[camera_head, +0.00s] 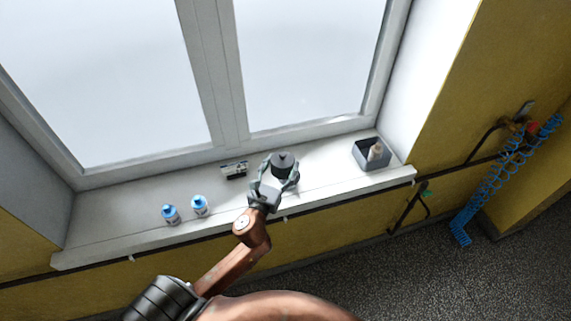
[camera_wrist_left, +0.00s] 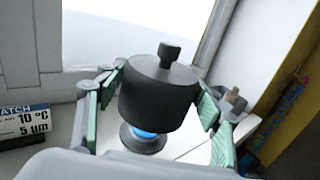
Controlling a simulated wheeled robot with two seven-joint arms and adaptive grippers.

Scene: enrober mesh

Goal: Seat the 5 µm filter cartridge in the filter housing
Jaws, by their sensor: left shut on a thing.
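My left gripper (camera_head: 281,177) is shut on a dark grey cylindrical cover with a knob on top (camera_head: 283,159), near the middle of the sill. In the left wrist view the cover (camera_wrist_left: 158,98) sits upright between the green finger pads. Below it shows a dark round base (camera_wrist_left: 143,143), with a strip of blue (camera_wrist_left: 146,133) between them. This looks like the filter housing with something blue in it; the cover hides most of it. Two blue-capped cartridges (camera_head: 170,214) (camera_head: 199,205) stand to the left; their labels are too small to read. My right gripper is out of view.
A label card (camera_head: 235,169) reading "10 °C" and "5 µm" in the left wrist view (camera_wrist_left: 25,125) stands by the window. A grey open box (camera_head: 360,155) with a beige cylindrical item (camera_head: 375,151) is at the right. The sill's far left is clear.

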